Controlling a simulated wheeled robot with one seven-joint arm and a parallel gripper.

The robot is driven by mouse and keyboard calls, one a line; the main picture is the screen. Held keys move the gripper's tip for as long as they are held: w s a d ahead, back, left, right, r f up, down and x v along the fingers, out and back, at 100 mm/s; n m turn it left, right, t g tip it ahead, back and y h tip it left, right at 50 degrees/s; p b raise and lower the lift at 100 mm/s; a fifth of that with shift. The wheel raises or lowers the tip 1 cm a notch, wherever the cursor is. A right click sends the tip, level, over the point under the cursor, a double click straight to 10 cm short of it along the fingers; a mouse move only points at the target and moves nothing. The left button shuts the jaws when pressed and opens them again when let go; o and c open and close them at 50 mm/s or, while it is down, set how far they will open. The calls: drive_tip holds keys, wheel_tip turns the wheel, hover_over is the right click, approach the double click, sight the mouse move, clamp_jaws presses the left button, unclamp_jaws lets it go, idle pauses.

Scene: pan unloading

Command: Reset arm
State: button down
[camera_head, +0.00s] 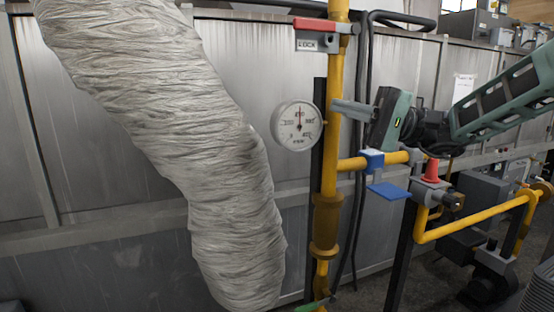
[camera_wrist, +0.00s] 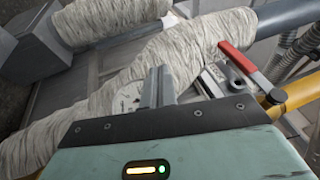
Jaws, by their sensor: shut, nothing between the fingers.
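My gripper (camera_head: 340,108) is in the upper right of the head view, with its grey fingers pointing left in front of the upright yellow pipe (camera_head: 328,180). The fingers are shut with nothing between them. A round white pressure gauge (camera_head: 298,126) is just left of the fingertips. In the wrist view the fingers (camera_wrist: 158,78) stand at the centre, partly covering the gauge (camera_wrist: 128,99). I cannot tell whether the fingers touch the pipe.
A thick wrapped duct (camera_head: 215,150) fills the left. A red lever (camera_head: 300,24) with a lock tag sits above the gauge and also shows in the wrist view (camera_wrist: 239,57).

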drive_tip(key=s+a+f+n+g+h+p, duration=0.1)
drive_tip(key=s+a+f+g+h+p, duration=0.1)
drive_tip(key=s+a+f+h, duration=0.3)
drive_tip(key=s+a+f+n+g+h+p, duration=0.1)
drive_tip(key=s+a+f+h, duration=0.15)
drive_tip(key=s, duration=0.45)
drive_tip(key=s+a+f+g+h+p, duration=0.2)
drive_tip(key=s+a+f+h, duration=0.15)
drive_tip(key=s, duration=0.35)
drive_tip(key=s+d+f+n+t+h+p, duration=0.4)
drive_tip(key=s+d+f+n+h, duration=0.2)
drive_tip(key=s+d+h, duration=0.3)
drive_tip(key=shift+s+d+f+t, duration=0.2)
drive_tip(key=shift+s+t, duration=0.1)
drive_tip(key=shift+s, duration=0.15)
